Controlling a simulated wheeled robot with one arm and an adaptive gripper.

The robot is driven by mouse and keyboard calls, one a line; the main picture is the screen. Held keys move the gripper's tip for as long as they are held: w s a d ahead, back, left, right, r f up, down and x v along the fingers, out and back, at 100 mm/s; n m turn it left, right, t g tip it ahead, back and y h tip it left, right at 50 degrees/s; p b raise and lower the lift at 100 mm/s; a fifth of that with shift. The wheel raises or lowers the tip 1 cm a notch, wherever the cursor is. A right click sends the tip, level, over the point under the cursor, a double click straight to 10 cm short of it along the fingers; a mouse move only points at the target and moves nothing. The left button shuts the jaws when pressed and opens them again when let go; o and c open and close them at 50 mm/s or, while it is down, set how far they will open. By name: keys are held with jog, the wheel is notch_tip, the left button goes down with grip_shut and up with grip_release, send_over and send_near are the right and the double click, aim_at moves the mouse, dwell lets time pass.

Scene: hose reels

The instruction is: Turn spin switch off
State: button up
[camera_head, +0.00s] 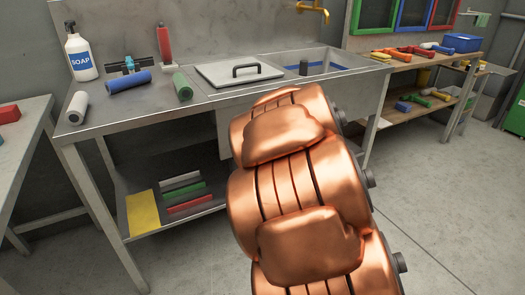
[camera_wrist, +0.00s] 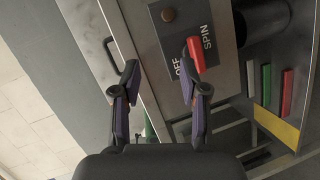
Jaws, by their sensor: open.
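The spin switch shows in the wrist view as a red lever (camera_wrist: 195,54) on a dark panel (camera_wrist: 178,42) marked SPIN and OFF. The picture is turned, so the words run sideways. The lever lies between the two words; I cannot tell its exact setting. My gripper (camera_wrist: 160,67) is open and empty, with its two fingers apart. The right finger's tip is just below the lever in the picture; I cannot tell whether they touch. In the head view my arm hides the switch and the gripper.
A metal sink bench (camera_head: 150,108) holds a soap bottle (camera_head: 79,52), a lid with a handle (camera_head: 238,73) and several coloured rollers. Its lower shelf (camera_head: 172,212) holds coloured bars. A wooden bench (camera_head: 430,62) with tools stands right. Floor at right (camera_head: 440,190) is clear.

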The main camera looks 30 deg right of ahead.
notch_tip(320, 180, down, 8)
jog(key=w+r+n+t+y+b, duration=0.1)
jog(key=w+n+t+y+b, duration=0.1)
jog(key=n+t+y+b, duration=0.25)
jog(key=w+f+n+b, duration=0.1)
jog(key=w+b, duration=0.3)
jog(key=w, duration=0.4)
jog(key=shift+w+a+n+g, duration=0.15)
jog(key=shift+a+n+g, duration=0.15)
jog(key=shift+n+g, duration=0.05)
grip_shut()
